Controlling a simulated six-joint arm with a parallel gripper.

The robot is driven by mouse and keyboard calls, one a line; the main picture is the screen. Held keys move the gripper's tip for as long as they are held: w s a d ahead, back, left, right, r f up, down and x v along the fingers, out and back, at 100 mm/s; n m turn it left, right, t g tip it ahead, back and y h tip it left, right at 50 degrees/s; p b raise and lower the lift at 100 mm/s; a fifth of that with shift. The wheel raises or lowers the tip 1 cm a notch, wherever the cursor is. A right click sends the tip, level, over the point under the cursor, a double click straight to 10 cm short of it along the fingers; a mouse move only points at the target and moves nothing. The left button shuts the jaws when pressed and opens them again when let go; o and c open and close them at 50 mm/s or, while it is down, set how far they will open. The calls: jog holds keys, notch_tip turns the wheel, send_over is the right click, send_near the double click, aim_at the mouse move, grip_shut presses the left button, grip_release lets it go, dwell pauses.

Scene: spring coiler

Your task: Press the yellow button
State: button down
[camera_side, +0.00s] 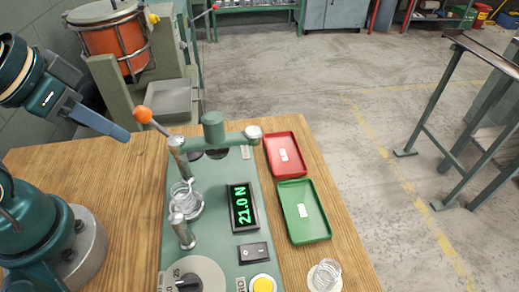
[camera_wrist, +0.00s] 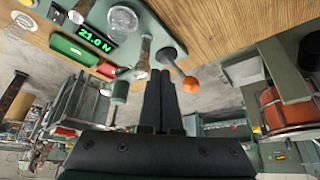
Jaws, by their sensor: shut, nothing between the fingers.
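The yellow button (camera_side: 263,284) sits at the front right of the green machine plate, at the bottom edge of the side view. My gripper (camera_side: 125,136) is shut and empty. It hangs in the air left of the orange-knobbed lever, behind and to the left of the button and well apart from it. In the wrist view the closed fingers (camera_wrist: 160,75) point up toward the machine, just left of the orange knob (camera_wrist: 190,84).
A lever with an orange knob (camera_side: 143,114) stands on the machine. The display (camera_side: 242,207) reads 21.0 N. A black switch (camera_side: 253,252) and a grey dial (camera_side: 192,277) are near the button. Red (camera_side: 286,154) and green (camera_side: 304,211) trays lie right, with a spring (camera_side: 325,276) in front.

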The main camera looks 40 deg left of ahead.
jog(key=w+a+r+m+t+y, duration=0.25)
jog(key=w+r+m+t, duration=0.35)
jog(key=w+r+m, duration=0.3)
jog(key=w+d+r+m+t+h, duration=0.25)
jog(key=w+d+m+h, duration=0.4)
jog(key=m, duration=0.75)
jog(key=s+d+f+m+g+h, duration=0.2)
jog(key=d+m+h, duration=0.1)
jog(key=d+m, duration=0.3)
jog(key=s+d+f+m+g+h, duration=0.1)
jog(key=s+d+m+g+h, duration=0.15)
jog(key=d+m, duration=0.35)
jog(key=s+d+f+m+g, duration=0.8)
jog(key=s+f+m+g, duration=0.2)
jog(key=s+f, duration=0.1)
jog(key=shift+s+d+f+m, duration=0.25)
jog(key=shift+s+d+m, duration=0.05)
jog(key=shift+s+m, duration=0.1)
jog(key=shift+w, duration=0.1)
